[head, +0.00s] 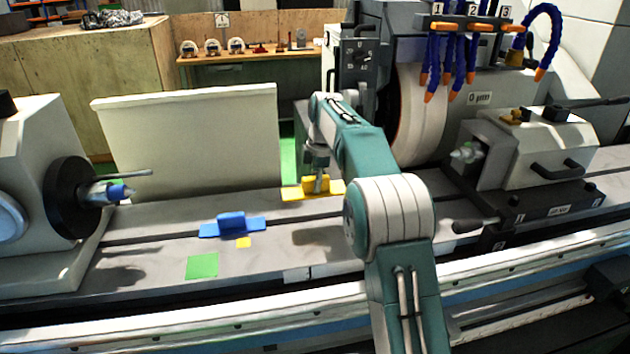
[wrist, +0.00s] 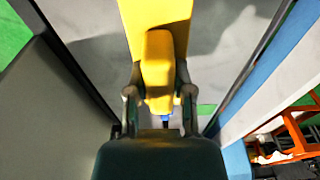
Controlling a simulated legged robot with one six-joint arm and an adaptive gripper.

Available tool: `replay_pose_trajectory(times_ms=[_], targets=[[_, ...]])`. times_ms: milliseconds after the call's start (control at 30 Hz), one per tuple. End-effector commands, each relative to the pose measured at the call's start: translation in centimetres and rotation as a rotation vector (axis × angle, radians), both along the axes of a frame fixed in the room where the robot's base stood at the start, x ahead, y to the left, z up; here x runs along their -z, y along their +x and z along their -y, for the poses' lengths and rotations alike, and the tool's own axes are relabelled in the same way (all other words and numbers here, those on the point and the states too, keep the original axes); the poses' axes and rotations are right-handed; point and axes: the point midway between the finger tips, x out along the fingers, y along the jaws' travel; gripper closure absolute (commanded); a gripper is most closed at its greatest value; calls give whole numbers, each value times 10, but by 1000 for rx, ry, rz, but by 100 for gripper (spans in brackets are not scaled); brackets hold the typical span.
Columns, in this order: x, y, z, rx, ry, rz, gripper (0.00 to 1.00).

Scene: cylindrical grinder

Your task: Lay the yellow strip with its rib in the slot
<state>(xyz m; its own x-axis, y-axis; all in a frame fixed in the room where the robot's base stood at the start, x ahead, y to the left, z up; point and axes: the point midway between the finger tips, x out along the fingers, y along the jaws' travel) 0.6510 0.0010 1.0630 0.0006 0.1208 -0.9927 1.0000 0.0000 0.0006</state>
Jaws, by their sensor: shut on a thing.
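The yellow strip (head: 292,194) has a raised block on top and is near the back of the grey machine table in the head view. My gripper (head: 319,181) is shut on that block from above. In the wrist view the block sits between the two fingertips (wrist: 159,92), with the flat strip (wrist: 155,12) beyond it. The strip looks level. Its rib underneath is hidden, and I cannot tell whether it touches the table. The slot (head: 285,217) is a dark groove along the table, on the near side of the strip in the head view.
A blue strip with a block (head: 232,223) lies over the slot to the left. A small yellow square (head: 243,242) and a green square (head: 202,266) lie nearer. A pale panel (head: 190,135) stands behind. The headstock (head: 70,195) and tailstock (head: 530,150) flank the table.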

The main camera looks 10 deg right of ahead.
Motion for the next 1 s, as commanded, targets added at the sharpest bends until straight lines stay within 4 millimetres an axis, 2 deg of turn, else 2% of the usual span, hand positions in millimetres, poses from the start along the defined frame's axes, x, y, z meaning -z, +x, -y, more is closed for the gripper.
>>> replay_pose_trajectory(times_ms=[167, 700, 1000], targets=[[2, 0, 1, 0, 2, -3, 100], [47, 0, 1, 0, 2, -4, 100], [58, 0, 1, -1, 2, -2, 100]])
